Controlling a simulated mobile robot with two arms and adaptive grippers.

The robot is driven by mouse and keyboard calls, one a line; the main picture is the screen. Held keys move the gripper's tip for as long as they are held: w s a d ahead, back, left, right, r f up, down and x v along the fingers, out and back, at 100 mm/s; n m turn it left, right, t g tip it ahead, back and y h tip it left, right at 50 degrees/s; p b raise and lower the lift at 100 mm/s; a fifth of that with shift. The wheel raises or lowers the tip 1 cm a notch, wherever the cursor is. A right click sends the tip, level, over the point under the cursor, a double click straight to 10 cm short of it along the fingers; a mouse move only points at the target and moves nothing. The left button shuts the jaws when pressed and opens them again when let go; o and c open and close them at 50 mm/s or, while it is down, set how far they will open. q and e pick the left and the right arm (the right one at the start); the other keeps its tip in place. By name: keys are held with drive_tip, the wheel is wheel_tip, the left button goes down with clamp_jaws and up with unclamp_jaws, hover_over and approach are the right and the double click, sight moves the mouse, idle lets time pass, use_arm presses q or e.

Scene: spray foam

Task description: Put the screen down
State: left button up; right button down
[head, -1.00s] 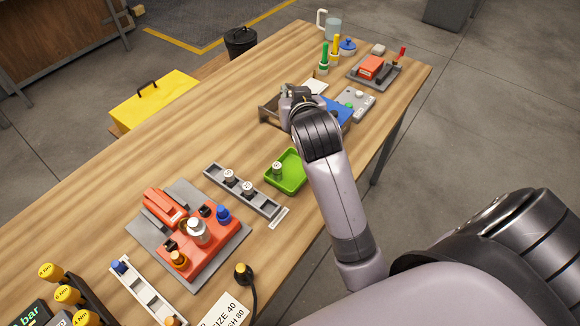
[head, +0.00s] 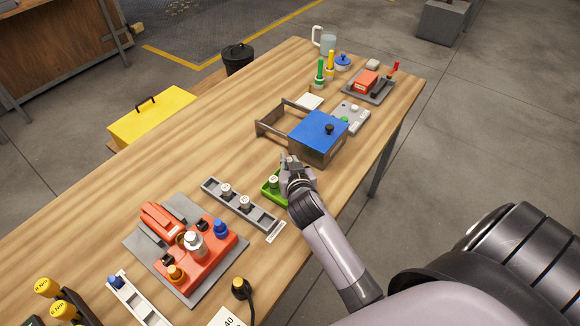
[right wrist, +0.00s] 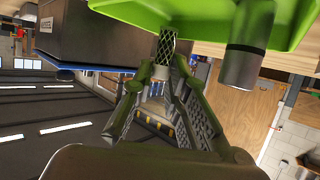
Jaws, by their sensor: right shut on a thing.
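My right gripper (head: 287,163) is at the far side of the small green tray (head: 276,202), partly covering it in the head view. In the right wrist view the fingers (right wrist: 165,70) are shut on a small dark mesh cylinder, the screen (right wrist: 167,44). Its far end overlaps the green tray's edge (right wrist: 150,12); I cannot tell whether it touches the tray. A grey cylinder with a pale top (head: 273,181) stands in the tray, and it shows beside the screen in the right wrist view (right wrist: 246,45). My left gripper is not in view.
A blue-topped box (head: 320,130) with an open drawer frame (head: 268,131) stands just beyond the tray. A grey rack (head: 240,205) with two cylinders lies left of it. An orange fixture (head: 205,262) is nearer. Bare wood lies toward the table's left edge.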

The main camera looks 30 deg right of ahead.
drive_tip(key=shift+f, duration=0.9)
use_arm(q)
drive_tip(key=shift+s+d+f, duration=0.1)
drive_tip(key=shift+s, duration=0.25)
use_arm(e)
drive_tip(key=shift+f, duration=0.15)
drive_tip(key=c, duration=1.8)
unclamp_jaws()
drive_tip(key=shift+c, duration=0.2)
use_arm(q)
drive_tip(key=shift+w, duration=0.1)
